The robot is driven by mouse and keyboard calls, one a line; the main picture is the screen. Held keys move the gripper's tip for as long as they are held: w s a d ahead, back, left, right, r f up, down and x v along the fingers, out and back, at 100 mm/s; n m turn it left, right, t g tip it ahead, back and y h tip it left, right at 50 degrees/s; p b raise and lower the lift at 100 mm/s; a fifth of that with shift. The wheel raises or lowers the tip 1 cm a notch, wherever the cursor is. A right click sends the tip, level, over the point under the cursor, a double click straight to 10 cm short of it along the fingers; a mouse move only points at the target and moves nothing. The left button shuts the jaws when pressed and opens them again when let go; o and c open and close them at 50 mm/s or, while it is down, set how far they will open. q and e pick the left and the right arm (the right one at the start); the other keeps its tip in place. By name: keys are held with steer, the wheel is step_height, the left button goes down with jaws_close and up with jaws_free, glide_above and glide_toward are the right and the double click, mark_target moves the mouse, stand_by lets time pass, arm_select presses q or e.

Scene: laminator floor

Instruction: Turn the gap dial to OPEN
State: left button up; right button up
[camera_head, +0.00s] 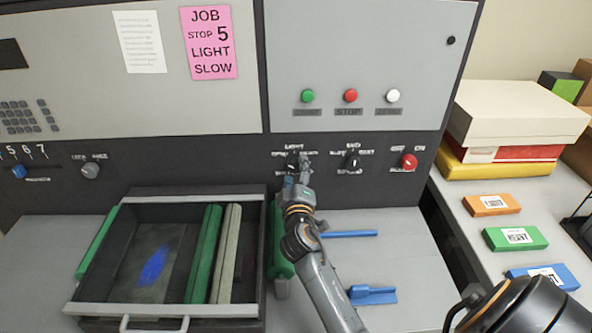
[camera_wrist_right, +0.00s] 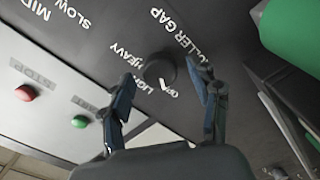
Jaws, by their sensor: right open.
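The gap dial is a round black knob on the dark lower panel, under the ROLLER GAP label in the right wrist view (camera_wrist_right: 160,68). HEAVY, LIGHT and OPEN are printed around it. A small white mark shows at the knob's edge near OPEN and LIGHT; its exact setting is hard to tell. My right gripper (camera_wrist_right: 168,90) is open, with one finger on each side of the dial; contact cannot be told. In the head view my right gripper (camera_head: 297,172) is at the panel and hides much of the dial. My left gripper is not in view.
A black speed knob (camera_head: 352,160) and a red knob (camera_head: 409,161) are to the right on the panel. Green, red and white buttons (camera_head: 350,96) are above. An open drawer tray (camera_head: 170,310) with green and grey bars stands at left. Blue tools (camera_head: 372,295) lie below.

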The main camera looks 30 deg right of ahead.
steer(key=v, duration=0.6)
steer(key=shift+s, duration=0.15)
stand_by(0.3)
